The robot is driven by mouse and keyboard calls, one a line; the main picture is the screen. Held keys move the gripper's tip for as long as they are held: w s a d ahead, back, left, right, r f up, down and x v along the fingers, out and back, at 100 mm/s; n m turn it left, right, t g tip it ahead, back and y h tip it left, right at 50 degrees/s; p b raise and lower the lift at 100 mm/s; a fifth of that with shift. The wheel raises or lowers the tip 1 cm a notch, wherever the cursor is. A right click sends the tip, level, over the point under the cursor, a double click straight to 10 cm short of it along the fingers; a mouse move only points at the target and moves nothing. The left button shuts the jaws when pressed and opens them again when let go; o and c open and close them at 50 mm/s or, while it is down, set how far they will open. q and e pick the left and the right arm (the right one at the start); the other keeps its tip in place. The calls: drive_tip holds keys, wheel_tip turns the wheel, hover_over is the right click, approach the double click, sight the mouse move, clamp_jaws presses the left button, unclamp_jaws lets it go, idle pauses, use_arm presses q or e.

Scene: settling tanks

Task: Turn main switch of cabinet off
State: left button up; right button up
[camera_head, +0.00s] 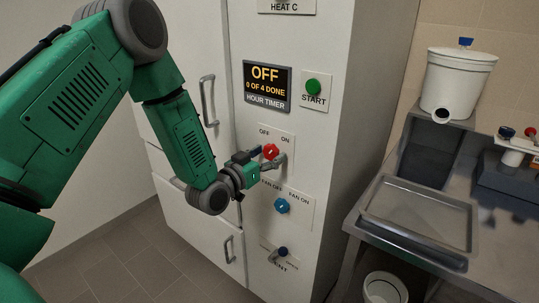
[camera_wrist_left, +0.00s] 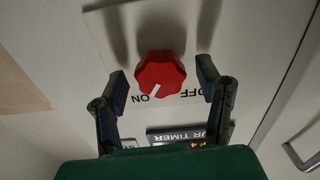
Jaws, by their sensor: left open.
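The main switch is a red knob (camera_head: 270,151) on a white plate with OFF at left and ON at right, on the cabinet (camera_head: 345,130) front. In the left wrist view the red knob (camera_wrist_left: 160,74) appears upside down, its white mark pointing toward the ON label. My left gripper (camera_head: 268,157) is open in front of the switch. In the left wrist view the fingers of the left gripper (camera_wrist_left: 162,76) stand either side of the knob, with visible gaps. Part of the plate is hidden behind the gripper in the head view. My right gripper is not in view.
Below the switch are a blue fan knob (camera_head: 281,206) and a small dark vent knob (camera_head: 283,252). Above are the hour timer display (camera_head: 267,87), reading OFF, and a green start button (camera_head: 313,86). A metal bench (camera_head: 400,255) with a white bucket (camera_head: 455,85) stands at right.

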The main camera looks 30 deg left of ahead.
use_arm(q)
drive_tip(key=shift+w, duration=0.2)
drive_tip(key=shift+a, duration=0.1)
drive_tip(key=c, duration=1.1)
